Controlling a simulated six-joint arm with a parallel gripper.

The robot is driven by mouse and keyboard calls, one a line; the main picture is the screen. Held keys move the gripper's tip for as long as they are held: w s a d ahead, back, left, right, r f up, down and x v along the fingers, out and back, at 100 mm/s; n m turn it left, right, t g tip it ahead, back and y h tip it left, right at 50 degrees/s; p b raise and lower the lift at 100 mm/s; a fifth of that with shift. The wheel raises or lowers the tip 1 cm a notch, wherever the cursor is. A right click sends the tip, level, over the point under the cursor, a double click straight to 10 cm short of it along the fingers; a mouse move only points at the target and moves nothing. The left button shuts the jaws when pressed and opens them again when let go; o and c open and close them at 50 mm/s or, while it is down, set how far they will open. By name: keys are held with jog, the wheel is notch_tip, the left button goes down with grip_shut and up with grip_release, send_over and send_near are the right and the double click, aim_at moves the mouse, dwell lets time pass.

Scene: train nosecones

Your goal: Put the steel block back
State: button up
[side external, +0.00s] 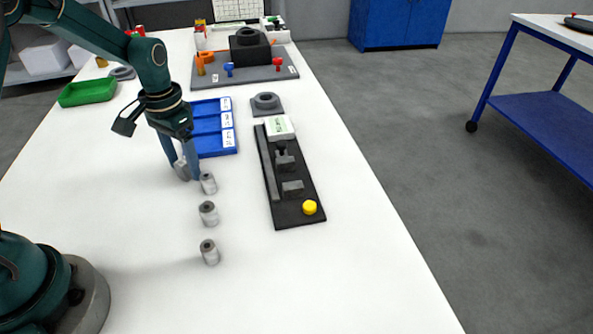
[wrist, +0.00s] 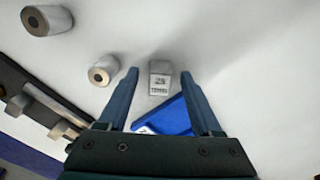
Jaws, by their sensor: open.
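In the side view the block (side external: 181,171) shows as a grey shape partly hidden by a finger. My gripper (wrist: 160,74) is open, with a finger on either side of the block and a visible gap to each. In the side view my gripper (side external: 183,168) points down close to the white table, just in front of the blue tray (side external: 236,150). I cannot tell whether the block touches the table.
Three grey cylinders (side external: 208,213) stand in a row right of and in front of my gripper; the nearest (wrist: 103,70) is close to one finger. A black fixture board (side external: 297,217) with a yellow knob (side external: 310,207) lies to the right. A green bin (side external: 88,92) stands back left.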

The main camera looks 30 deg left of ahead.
jog(key=shift+f, duration=0.2)
grip_shut()
